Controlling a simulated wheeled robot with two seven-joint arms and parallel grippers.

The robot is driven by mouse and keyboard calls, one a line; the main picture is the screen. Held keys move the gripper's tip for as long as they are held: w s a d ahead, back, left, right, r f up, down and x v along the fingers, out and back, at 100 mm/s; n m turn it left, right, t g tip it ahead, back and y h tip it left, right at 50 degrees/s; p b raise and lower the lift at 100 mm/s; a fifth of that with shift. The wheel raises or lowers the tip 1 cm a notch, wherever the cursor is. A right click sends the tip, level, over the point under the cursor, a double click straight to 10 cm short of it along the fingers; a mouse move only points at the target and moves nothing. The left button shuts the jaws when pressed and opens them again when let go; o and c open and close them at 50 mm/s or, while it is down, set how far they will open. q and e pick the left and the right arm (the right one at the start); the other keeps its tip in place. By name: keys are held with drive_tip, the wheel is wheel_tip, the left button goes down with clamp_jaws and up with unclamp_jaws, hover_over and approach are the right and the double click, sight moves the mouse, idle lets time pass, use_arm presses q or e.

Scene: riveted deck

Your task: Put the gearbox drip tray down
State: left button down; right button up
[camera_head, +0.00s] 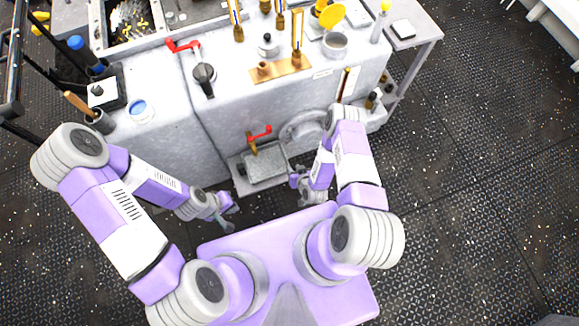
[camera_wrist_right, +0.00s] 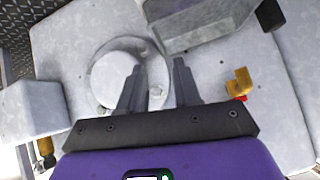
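The gearbox drip tray looks like a shallow grey metal tray (camera_head: 267,166). It sits low at the front of the grey machine, under a brass valve with a red handle (camera_head: 259,133). In the right wrist view a grey box-like part, seemingly the tray (camera_wrist_right: 205,30), is at the top, beyond the fingertips. My right gripper (camera_head: 297,181) is just right of the tray in the head view. Its fingers (camera_wrist_right: 158,65) are apart with nothing held between them. My left gripper (camera_head: 230,217) is left of and below the tray, apart from it, with fingers seemingly spread and empty.
A round bolted flange (camera_wrist_right: 118,80) on the machine lies behind the right fingers; it also shows in the head view (camera_head: 303,131). The brass valve (camera_wrist_right: 238,84) is close to the right. The machine top (camera_head: 280,95) holds several fittings. Open deck (camera_head: 470,200) is at the right.

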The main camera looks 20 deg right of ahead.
drive_tip(key=s+a+r+g+y, duration=0.1)
drive_tip(key=s+a+r+g, duration=0.2)
drive_tip(key=r, duration=0.5)
drive_tip(key=s+a+r+m+g+y, duration=0.1)
drive_tip(key=s+a+r+g+y, duration=0.1)
drive_tip(key=s+r+g, duration=0.4)
wheel_tip(320, 180, up, 3)
drive_tip(key=shift+s+a+r, duration=0.15)
drive_tip(key=shift+s+a, duration=0.55)
drive_tip(key=shift+s, duration=0.55)
wheel_tip(320, 180, up, 4)
drive_tip(key=p, duration=0.4)
drive_tip(key=shift+w+a, duration=0.1)
